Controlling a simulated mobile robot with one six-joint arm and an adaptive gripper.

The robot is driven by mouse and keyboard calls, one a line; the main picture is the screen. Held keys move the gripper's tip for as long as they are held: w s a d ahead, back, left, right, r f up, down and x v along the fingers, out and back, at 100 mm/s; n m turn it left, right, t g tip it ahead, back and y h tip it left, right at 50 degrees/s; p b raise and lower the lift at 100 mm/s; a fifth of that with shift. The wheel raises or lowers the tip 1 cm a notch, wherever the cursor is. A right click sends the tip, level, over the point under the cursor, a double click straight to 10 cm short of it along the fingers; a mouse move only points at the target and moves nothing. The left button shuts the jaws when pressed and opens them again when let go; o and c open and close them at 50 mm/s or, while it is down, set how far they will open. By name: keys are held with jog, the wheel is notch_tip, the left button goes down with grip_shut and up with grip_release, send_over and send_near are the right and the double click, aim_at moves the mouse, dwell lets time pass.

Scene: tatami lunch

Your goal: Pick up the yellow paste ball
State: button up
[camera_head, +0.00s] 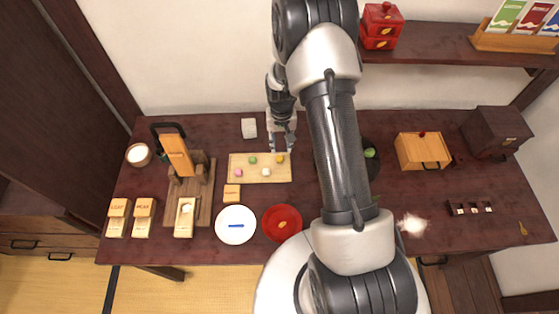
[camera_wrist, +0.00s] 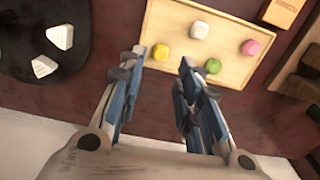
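The yellow paste ball (camera_head: 280,160) sits near the right end of a light wooden tray (camera_head: 240,176). In the wrist view the yellow paste ball (camera_wrist: 161,52) shows between the tips of my open gripper (camera_wrist: 161,64), with a visible gap to each finger. In the head view my gripper (camera_head: 283,146) points down at the tray's back edge, just behind the ball. I cannot tell how high the fingertips are above the tray. A green ball (camera_wrist: 213,66), a white ball (camera_wrist: 199,30) and a pink ball (camera_wrist: 251,47) share the tray.
The green ball is the nearest neighbour, just outside one finger in the wrist view. A dark round plate (camera_wrist: 40,50) with white pieces lies at the other side. A small wooden block (camera_head: 232,194), a white plate (camera_head: 236,239) and a red plate (camera_head: 271,235) stand in front of the tray.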

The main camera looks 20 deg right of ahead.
aim_at(280, 160)
notch_tip(280, 160, down, 10)
jog(key=b, duration=0.3)
jog(key=shift+w+a+f, duration=0.1)
jog(key=shift+a+f, duration=0.05)
jog(key=shift+c, duration=0.3)
jog(key=c, duration=0.5)
